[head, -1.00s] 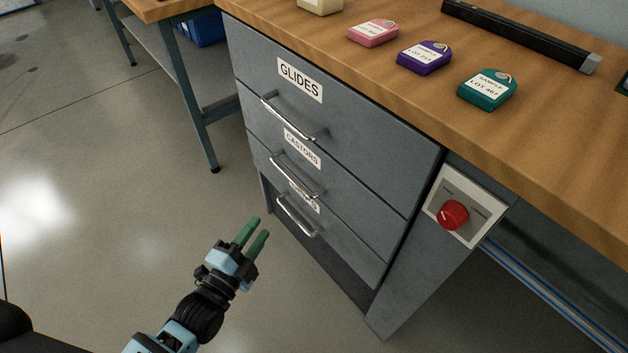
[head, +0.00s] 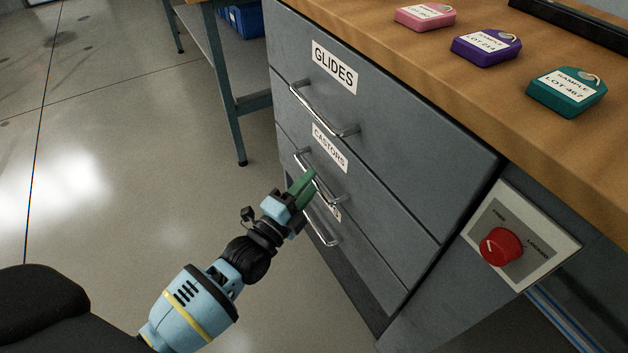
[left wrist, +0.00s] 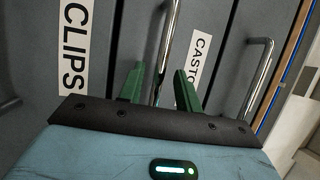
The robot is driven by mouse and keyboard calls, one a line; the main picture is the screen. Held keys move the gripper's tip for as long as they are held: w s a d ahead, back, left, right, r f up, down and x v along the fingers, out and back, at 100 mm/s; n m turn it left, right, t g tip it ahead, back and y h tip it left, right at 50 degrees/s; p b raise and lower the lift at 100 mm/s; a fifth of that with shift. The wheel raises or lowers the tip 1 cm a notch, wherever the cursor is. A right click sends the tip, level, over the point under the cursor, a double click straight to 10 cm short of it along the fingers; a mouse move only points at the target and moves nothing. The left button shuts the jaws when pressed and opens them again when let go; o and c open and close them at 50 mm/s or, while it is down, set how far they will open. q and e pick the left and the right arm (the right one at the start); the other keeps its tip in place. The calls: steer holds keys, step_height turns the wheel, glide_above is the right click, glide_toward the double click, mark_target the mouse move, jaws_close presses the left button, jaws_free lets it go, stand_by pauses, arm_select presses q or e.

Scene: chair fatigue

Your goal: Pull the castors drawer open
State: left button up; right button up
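The castors drawer (head: 385,205) is the middle one of the grey cabinet, under a white CASTORS label (head: 330,147). Its front looks flush with the others. Its silver bar handle (head: 330,193) is partly hidden behind my fingers in the head view. My left gripper (head: 304,184) is at this handle with its green fingers apart. In the left wrist view the castors handle (left wrist: 167,45) runs between the two fingers (left wrist: 160,88), and a gap shows on each side. I cannot tell whether either finger touches it. My right gripper is not in view.
The glides drawer (head: 390,130) is above, its handle (head: 325,110) close by. The clips handle (head: 318,228) is below. A red knob (head: 501,246) sits on a plate to the right. Sample tags, one teal (head: 567,92), lie on the wooden top. The floor at left is clear.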

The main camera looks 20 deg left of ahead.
arm_select(q)
steer(key=shift+x, duration=1.05)
jaws_close()
